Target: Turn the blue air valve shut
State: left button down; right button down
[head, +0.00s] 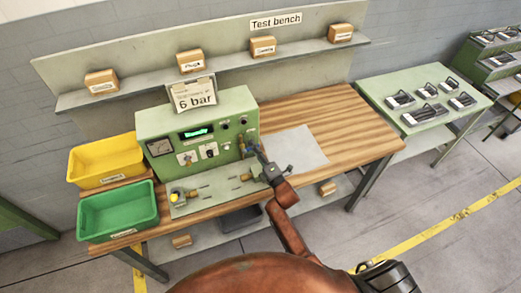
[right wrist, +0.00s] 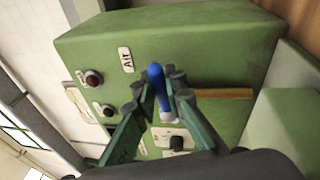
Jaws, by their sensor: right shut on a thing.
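The blue air valve handle (right wrist: 156,78) shows in the right wrist view, in front of the green panel of the test unit (head: 190,112). A white label reading "Air" (right wrist: 126,60) is on the panel beside it. My right gripper (right wrist: 160,92) is shut on the handle, with a green finger on each side. In the head view my right gripper (head: 254,150) is at the right end of the unit and hides the handle. The handle's lower part and base are partly hidden by the fingers.
A yellow bin (head: 103,158) and a green bin (head: 117,208) stand at the bench's left. A "6 bar" sign (head: 192,97) stands on the unit. A shelf (head: 225,62) with several boxes runs behind. The wooden bench top (head: 335,115) is mostly clear at right.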

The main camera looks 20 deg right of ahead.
jog(key=shift+f+m+h+b, duration=0.3)
jog(key=shift+f+m+b, duration=0.15)
jog(key=shift+m, duration=0.55)
jog(key=c, duration=2)
grip_release()
jog(key=shift+c, duration=0.2)
pick_arm(q)
jog(key=shift+s+f, duration=0.65)
jog(key=shift+f, duration=0.15)
pick_arm(e)
jog(key=shift+o, duration=0.4)
jog(key=shift+r, duration=0.1)
jog(key=v, duration=1.2)
